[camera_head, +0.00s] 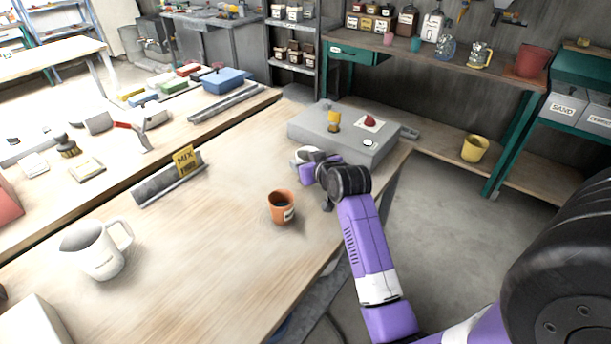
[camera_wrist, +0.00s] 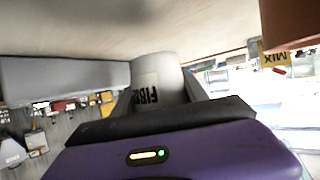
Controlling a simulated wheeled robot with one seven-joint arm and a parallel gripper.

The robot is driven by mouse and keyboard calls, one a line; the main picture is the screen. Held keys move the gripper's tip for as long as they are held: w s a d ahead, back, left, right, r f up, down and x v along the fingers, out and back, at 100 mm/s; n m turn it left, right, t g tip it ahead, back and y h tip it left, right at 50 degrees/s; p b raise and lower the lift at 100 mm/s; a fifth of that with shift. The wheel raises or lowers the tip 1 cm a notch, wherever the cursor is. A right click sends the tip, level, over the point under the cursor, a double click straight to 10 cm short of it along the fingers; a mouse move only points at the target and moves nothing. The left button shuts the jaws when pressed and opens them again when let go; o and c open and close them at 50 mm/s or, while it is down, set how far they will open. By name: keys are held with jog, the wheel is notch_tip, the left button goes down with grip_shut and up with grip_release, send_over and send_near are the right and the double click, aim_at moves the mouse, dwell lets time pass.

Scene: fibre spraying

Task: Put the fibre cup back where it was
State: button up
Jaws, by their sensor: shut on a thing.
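The fibre cup is pale and carries a dark-lettered label. It shows in the wrist view (camera_wrist: 158,82) between the two fingers of my gripper (camera_wrist: 160,98), which is shut on it. In the head view the cup (camera_head: 303,154) is mostly hidden by my gripper (camera_head: 312,167), beside the near left side of the grey box. The wrist picture is upside down, with the wooden tabletop along its top. The cup is close to the tabletop; I cannot tell whether it touches it.
An orange pot (camera_head: 282,208) stands in front of my gripper. A white jug (camera_head: 93,249) and a MIX sign (camera_head: 186,159) stand farther left. The tabletop (camera_head: 215,215) between them is clear.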

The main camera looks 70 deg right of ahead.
jog(key=shift+f, duration=2.5)
jog(key=shift+f, duration=0.15)
jog(key=o, duration=1.4)
jog(key=shift+s+r, duration=0.1)
jog(key=shift+r, duration=0.1)
jog(key=v, duration=1.1)
jog(key=shift+s+a+r, duration=0.15)
jog(key=shift+s+a, duration=0.1)
jog(key=shift+a, duration=0.05)
